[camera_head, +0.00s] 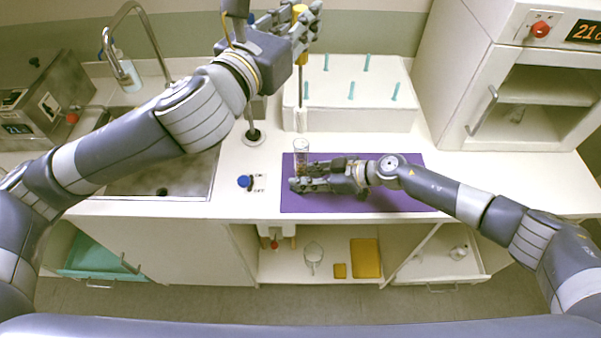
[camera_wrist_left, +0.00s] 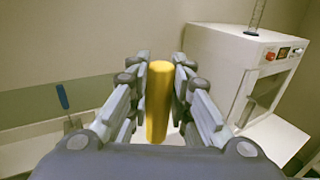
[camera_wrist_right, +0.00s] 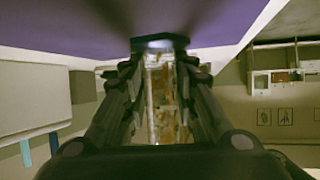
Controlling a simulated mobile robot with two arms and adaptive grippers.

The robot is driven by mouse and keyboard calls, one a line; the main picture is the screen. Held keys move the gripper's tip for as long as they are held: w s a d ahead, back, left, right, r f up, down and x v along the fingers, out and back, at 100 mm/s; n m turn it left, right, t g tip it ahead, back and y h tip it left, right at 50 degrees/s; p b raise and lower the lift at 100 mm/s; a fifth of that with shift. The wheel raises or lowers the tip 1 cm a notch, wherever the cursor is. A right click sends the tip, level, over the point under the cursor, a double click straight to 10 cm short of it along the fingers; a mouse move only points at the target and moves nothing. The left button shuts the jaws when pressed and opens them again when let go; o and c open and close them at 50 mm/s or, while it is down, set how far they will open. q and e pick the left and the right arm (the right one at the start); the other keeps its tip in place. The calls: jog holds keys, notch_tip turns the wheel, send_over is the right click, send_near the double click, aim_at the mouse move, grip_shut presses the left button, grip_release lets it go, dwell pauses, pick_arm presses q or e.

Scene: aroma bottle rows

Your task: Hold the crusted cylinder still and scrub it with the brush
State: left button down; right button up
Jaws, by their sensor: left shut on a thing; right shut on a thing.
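The crusted cylinder (camera_head: 301,146) is clear glass and stands upright on the purple mat (camera_head: 400,198). In the right wrist view the cylinder (camera_wrist_right: 162,100) shows brown and orange crust on its wall. My right gripper (camera_head: 299,176) is shut around its lower part, hiding much of it in the head view. My left gripper (camera_head: 301,30) is high above the counter, shut on the yellow handle of the brush (camera_head: 299,42). The handle also shows between the fingers in the left wrist view (camera_wrist_left: 159,100). The brush hangs upright, its pale lower end above the cylinder's mouth and apparently clear of it.
A white rack with teal pegs (camera_head: 350,120) stands behind the mat. A sink (camera_head: 165,172) with a tall faucet (camera_head: 130,12) is at the left, and a white oven-like cabinet (camera_head: 490,100) at the right. A blue-knobbed switch (camera_head: 245,181) sits left of the mat.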

jog(key=shift+s+d+f, duration=0.1)
jog(key=shift+s+f, duration=0.05)
jog(key=shift+f, duration=0.15)
jog(key=o, duration=0.9)
jog(key=shift+c, duration=0.2)
jog(key=v, duration=1.2)
jog(key=shift+r, duration=0.15)
